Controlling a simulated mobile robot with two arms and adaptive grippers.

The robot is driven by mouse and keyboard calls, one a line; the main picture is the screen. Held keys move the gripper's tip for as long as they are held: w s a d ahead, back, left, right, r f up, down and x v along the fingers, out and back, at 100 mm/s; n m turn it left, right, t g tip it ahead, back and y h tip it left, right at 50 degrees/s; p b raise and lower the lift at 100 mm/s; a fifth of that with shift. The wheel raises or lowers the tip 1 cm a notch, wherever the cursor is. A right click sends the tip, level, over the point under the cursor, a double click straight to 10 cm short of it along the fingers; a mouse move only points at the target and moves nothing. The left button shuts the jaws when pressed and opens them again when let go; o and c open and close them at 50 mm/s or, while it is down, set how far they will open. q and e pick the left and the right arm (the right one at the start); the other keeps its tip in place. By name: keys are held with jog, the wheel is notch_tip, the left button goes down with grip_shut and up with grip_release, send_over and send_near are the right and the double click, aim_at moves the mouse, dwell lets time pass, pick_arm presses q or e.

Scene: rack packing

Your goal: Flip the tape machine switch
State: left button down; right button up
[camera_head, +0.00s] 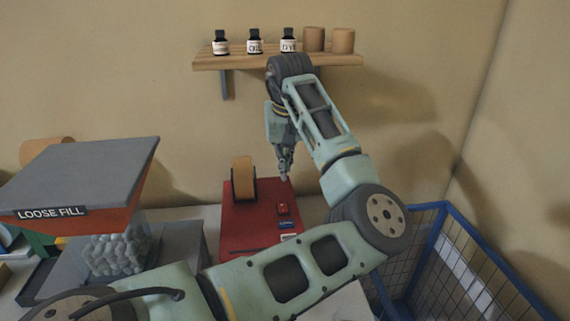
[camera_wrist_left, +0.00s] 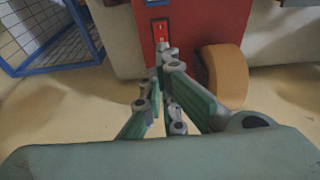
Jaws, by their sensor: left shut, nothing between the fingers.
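The red tape machine (camera_head: 242,223) stands on the table, with a brown tape roll (camera_head: 243,178) upright at its back. Its small red switch (camera_head: 283,209) sits on the right part of the top, just behind a blue label (camera_head: 288,225). My left gripper (camera_head: 284,177) points down over the back right part of the machine, behind the switch. It is shut and empty. In the left wrist view the fingertips (camera_wrist_left: 165,50) are close to the switch (camera_wrist_left: 160,31), and the tape roll (camera_wrist_left: 226,76) is beside them. I cannot tell whether they touch the machine. My right gripper is out of view.
A LOOSE FILL dispenser (camera_head: 85,180) stands left of the machine. A blue wire basket (camera_head: 440,207) is at the right. A wall shelf (camera_head: 275,60) with small bottles and brown rolls is above my gripper.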

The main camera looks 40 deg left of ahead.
pick_arm(q)
jog(key=p, duration=0.3)
send_over(283, 204)
jog(key=f, duration=0.6)
jog(key=d+f, duration=0.1)
jog(key=f, duration=0.2)
jog(key=shift+s+f, duration=0.3)
jog(key=shift+f, duration=0.6)
jog(key=shift+a, duration=0.1)
